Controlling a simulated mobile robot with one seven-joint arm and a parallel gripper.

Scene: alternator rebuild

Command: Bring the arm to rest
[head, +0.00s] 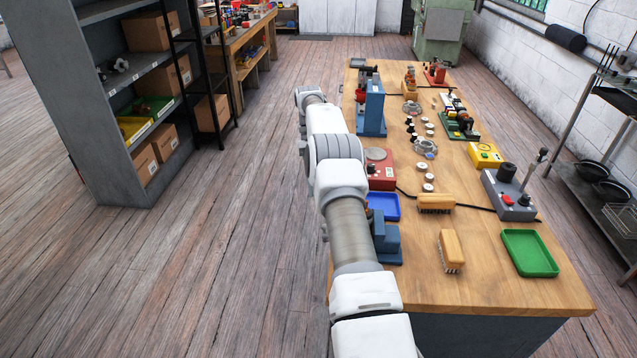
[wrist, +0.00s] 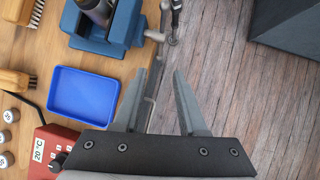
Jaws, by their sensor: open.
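My gripper (wrist: 160,72) is open in the wrist view, with nothing between its two fingers. It is above the bench's edge, between the blue tray and the plank floor. In the head view my arm (head: 340,175) stretches forward along the left edge of the wooden bench (head: 480,285). I cannot make out the gripper's fingers in that view. The arm hides part of the bench's left side.
Beside the gripper are a blue tray (wrist: 84,95), a blue vise (wrist: 118,28) holding a dark cylinder, and a red unit (wrist: 50,150) reading 20 °C. A brush (head: 452,250) and green tray (head: 528,252) lie nearby. Free floor separates the bench from the grey shelf (head: 70,130).

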